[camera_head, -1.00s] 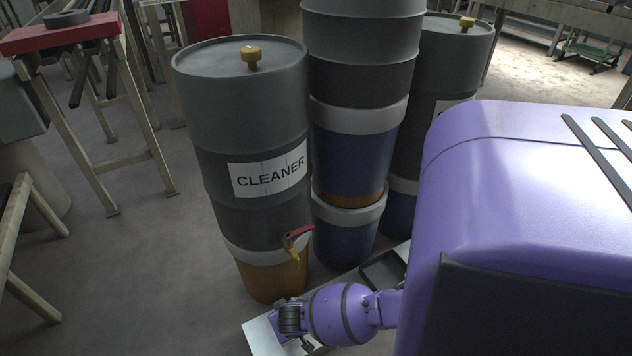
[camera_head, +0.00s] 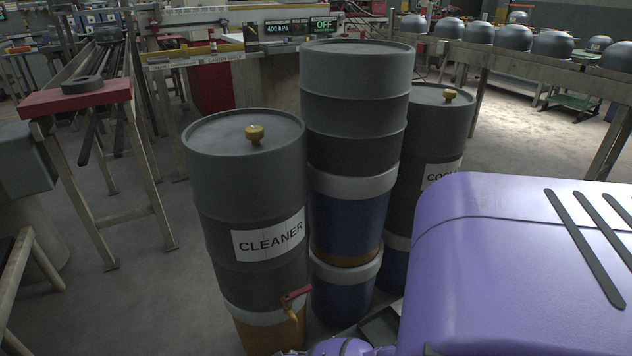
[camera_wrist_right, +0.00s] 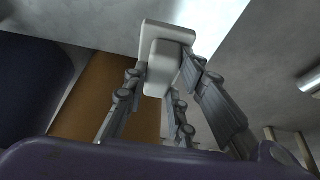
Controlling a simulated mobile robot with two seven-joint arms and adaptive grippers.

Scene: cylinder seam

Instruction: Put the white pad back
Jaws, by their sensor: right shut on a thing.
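The white pad (camera_wrist_right: 161,66), a pale block with a wider flat plate behind it, shows in the right wrist view. My right gripper (camera_wrist_right: 166,84) is shut on it, with its grey fingers on either side of the block. Part of the pad is hidden by the fingers. In the head view only my purple arm shows at the lower right; the right gripper and the pad are not visible there. My left gripper is in neither view.
A grey drum labelled CLEANER (camera_head: 245,185), with a red-handled tap (camera_head: 295,295), stands near a tall stack of drums (camera_head: 355,120) and another grey drum (camera_head: 440,125). A red-topped trestle (camera_head: 75,98) stands left. A shelf with an OFF display (camera_head: 322,24) is behind.

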